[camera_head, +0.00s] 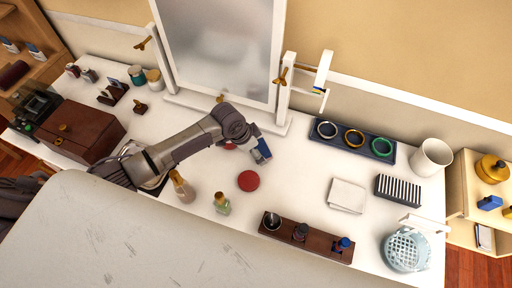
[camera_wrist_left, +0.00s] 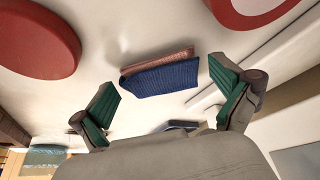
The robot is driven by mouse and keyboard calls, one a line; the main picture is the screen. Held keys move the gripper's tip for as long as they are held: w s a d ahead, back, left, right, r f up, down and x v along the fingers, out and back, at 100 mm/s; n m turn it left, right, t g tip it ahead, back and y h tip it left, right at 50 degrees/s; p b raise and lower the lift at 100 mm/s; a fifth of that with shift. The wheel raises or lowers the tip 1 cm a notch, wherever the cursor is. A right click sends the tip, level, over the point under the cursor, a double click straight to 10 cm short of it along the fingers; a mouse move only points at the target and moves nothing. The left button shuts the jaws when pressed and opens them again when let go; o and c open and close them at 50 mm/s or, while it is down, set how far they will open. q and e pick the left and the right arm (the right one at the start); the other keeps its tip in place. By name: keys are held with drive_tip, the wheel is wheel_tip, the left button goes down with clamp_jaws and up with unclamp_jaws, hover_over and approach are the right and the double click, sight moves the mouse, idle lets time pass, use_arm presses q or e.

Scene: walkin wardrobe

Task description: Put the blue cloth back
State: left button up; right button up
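The blue cloth (camera_wrist_left: 160,80) is a small folded, ribbed piece in the left wrist view, lying against a pinkish-brown folded piece (camera_wrist_left: 158,60). It sits ahead of my left gripper (camera_wrist_left: 165,92), which is open with its green-padded fingers apart and nothing clearly held between them. In the head view a blue patch (camera_head: 261,150) shows at the tip of my left gripper (camera_head: 254,146), over the white counter near the mirror; the hand partly hides that spot. My right gripper is not in view.
A red disc (camera_head: 248,181) lies just in front of the hand. A mirror (camera_head: 218,45) stands behind it. Small bottles (camera_head: 222,203) and a brown holder (camera_head: 310,240) stand nearer. A white folded cloth (camera_head: 347,195) and a ring tray (camera_head: 352,141) lie to the right.

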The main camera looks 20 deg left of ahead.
use_arm(q)
drive_tip(key=shift+r, duration=0.25)
drive_tip(key=v, duration=1.1)
drive_tip(key=shift+s+a+r, duration=0.15)
drive_tip(key=shift+s+r, duration=0.05)
drive_tip(key=shift+r, duration=0.15)
